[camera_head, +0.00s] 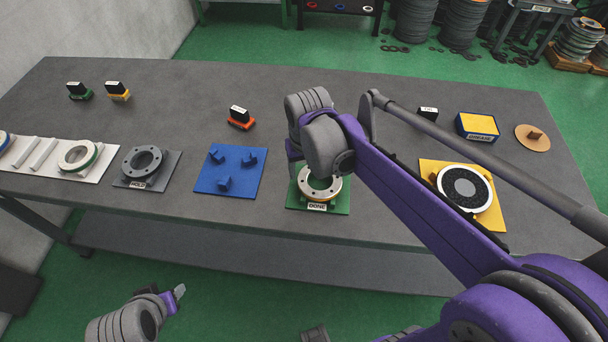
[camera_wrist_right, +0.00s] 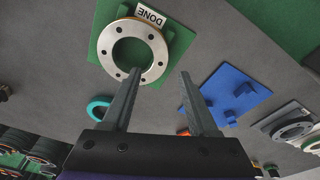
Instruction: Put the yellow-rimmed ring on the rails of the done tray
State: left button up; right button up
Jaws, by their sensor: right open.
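The yellow-rimmed ring (camera_head: 336,188) is a pale metal flange with bolt holes and lies on the green done tray (camera_head: 341,207). In the right wrist view, the ring (camera_wrist_right: 104,42) looks flat over green rails (camera_wrist_right: 168,32), with the DONE label beside it. My right gripper (camera_wrist_right: 160,73) is open and empty. Its left fingertip overlaps the ring's edge in that view; I cannot tell whether it touches. In the head view my right wrist hides its fingers and part of the tray. My left gripper (camera_head: 180,291) is low at the left, in front of the table.
Left of the done tray are a blue tray (camera_head: 205,185) with blue pegs, the grey HOLD tray (camera_head: 172,170) with a grey ring, and a white rack (camera_head: 100,168) with a green-rimmed ring. A yellow mat (camera_head: 490,222) with a disc lies right. Small blocks stand behind.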

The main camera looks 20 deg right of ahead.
notch_tip(320, 180, up, 5)
jog(key=s+a+f+n+t, duration=0.1)
jog(key=s+f+t, duration=0.1)
jog(key=s+f, duration=0.2)
jog(key=s+a+f+t, duration=0.1)
jog(key=s+f, duration=0.4)
jog(key=s, duration=0.5)
jog(key=shift+s+n+t, duration=0.15)
jog(key=shift+n+t, duration=0.25)
